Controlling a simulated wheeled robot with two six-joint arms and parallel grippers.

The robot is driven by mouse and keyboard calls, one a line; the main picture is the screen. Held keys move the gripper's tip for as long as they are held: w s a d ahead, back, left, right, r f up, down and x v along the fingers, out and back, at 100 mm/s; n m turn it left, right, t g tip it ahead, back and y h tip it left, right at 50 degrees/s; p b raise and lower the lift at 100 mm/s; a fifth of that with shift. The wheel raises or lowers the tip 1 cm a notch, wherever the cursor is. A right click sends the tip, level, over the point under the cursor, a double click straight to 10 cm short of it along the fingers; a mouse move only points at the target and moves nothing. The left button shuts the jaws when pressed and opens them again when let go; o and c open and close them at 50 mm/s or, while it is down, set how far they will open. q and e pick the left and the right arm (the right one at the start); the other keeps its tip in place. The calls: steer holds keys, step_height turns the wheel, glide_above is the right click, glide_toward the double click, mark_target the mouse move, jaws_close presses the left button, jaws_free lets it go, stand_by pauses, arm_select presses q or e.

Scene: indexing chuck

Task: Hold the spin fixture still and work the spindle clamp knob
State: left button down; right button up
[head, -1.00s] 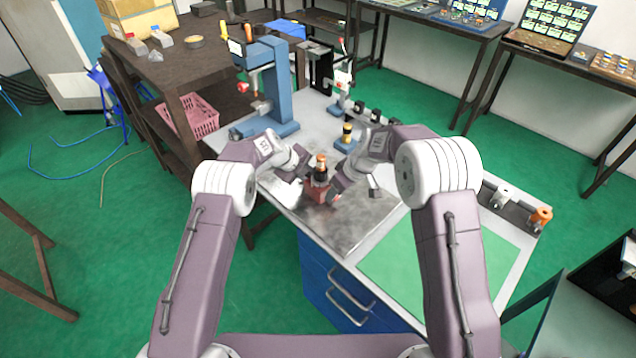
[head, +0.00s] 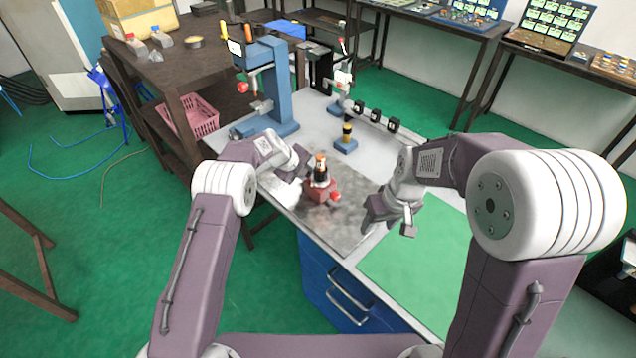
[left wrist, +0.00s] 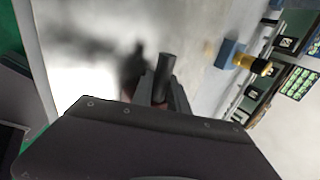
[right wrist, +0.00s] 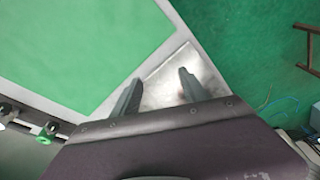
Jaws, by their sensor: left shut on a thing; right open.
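The spin fixture stands upright on a grey metal plate, with a red base (head: 317,192), a dark body (head: 320,174) and an orange top. A small red knob (head: 336,196) sticks out at the base's right side; I take it for the spindle clamp knob. My left gripper (head: 305,179) is at the fixture's left side, shut on it. In the left wrist view its fingers (left wrist: 162,92) flank a dark cylinder (left wrist: 166,66); the contact is partly hidden. My right gripper (head: 388,222) is open and empty, right of the fixture and apart from it. The right wrist view shows bare plate between its fingers (right wrist: 161,85).
A green mat (head: 415,275) lies at the bench's front right. A blue press (head: 275,90) stands behind left. A blue stand with a black and yellow piece (head: 347,138) and several black blocks (head: 375,116) are behind the fixture. Plate between fixture and right gripper is clear.

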steer(key=s+d+f+m, duration=0.1)
steer(key=s+m, duration=0.1)
steer(key=s, duration=0.3)
steer(key=s+d+f+m+h, duration=0.1)
steer(key=s+d+f, duration=0.1)
steer(key=s, duration=0.4)
steer(key=shift+m+g, duration=0.4)
steer(key=shift+s+d, duration=0.1)
steer(key=m+t+y, duration=0.2)
steer(key=m+t, duration=0.1)
steer(key=m, duration=2.3)
glide_toward(337, 195)
steer(key=x, duration=0.9)
steer(key=shift+f, duration=0.15)
jaws_close()
